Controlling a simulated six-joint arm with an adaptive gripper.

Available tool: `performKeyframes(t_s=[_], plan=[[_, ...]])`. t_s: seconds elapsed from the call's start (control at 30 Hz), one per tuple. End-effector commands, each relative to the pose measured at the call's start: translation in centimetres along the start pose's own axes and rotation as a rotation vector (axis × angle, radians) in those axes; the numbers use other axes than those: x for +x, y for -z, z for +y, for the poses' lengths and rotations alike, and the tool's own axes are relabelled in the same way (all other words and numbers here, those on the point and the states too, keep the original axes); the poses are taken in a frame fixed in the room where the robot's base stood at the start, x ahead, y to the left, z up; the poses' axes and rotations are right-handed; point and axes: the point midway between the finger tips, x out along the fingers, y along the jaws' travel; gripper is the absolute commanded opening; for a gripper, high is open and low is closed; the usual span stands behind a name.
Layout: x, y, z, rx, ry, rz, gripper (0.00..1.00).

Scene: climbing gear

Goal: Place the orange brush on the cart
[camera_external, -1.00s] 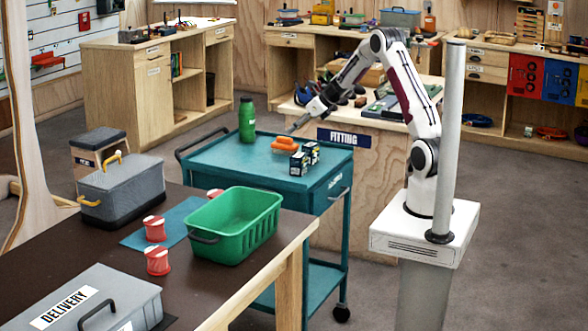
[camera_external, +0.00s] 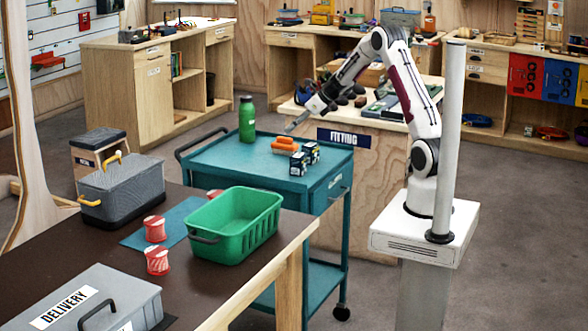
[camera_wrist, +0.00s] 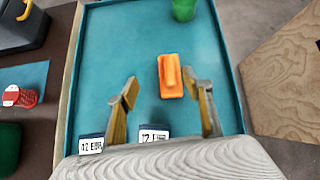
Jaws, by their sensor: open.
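The orange brush (camera_external: 285,145) lies on the teal top of the cart (camera_external: 225,165). In the wrist view the brush (camera_wrist: 171,76) lies lengthwise on the cart top (camera_wrist: 110,45), a little beyond my fingertips. My gripper (camera_wrist: 168,90) is open and empty, its two fingers spread apart with the brush between their lines, nearer the right finger. In the external view my gripper (camera_external: 292,128) hangs above the cart's back right part, over the brush. I see no contact between the fingers and the brush.
Two small dark boxes (camera_external: 299,163) stand beside the brush. A green bottle (camera_external: 247,119) stands at the cart's back. A green basket (camera_external: 235,222) and a grey toolbox (camera_external: 122,185) are on the dark table. The cart's left part is clear.

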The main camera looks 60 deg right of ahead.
Motion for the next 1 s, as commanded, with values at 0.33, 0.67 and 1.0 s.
performKeyframes(t_s=[0.33,0.67,1.0], plan=[[-5.5,-3.6,8.0,-0.413,-0.087,-0.008,0.50],[-11.8,-4.7,16.2,-0.871,-0.172,-0.019,0.50],[-18.3,-3.3,23.3,-1.334,-0.248,-0.034,0.50]])
